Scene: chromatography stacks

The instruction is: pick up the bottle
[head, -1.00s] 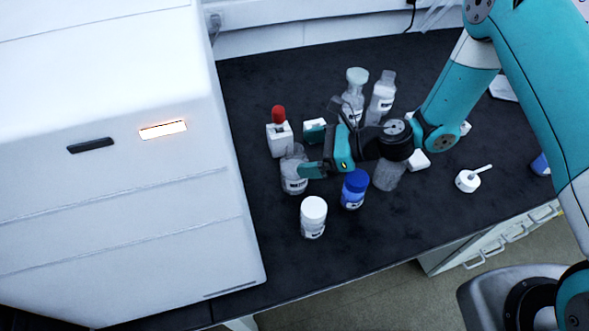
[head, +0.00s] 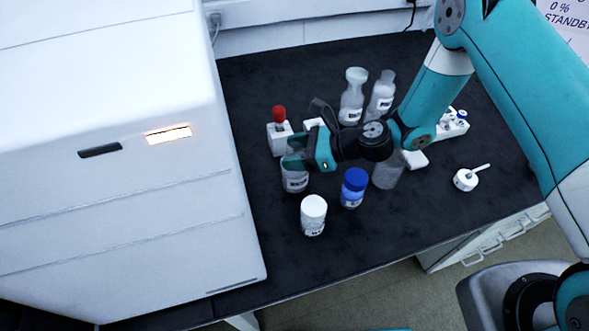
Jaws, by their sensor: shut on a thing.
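A clear bottle with a white label (head: 295,184) stands upright at the left of the black bench, beside the big white instrument. My gripper (head: 293,153) reaches in from the right and is shut on the upper part of this bottle. Its teal fingers hide the bottle's neck and top. The bottle looks to be at bench level; I cannot tell whether its base is clear of the surface.
A white-capped jar (head: 313,215) and a blue-capped bottle (head: 354,187) stand close in front. A red-topped item (head: 279,135) is just behind. Two clear bottles (head: 351,97) (head: 381,97) stand further back. The white instrument (head: 120,170) walls off the left. The front bench is clear.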

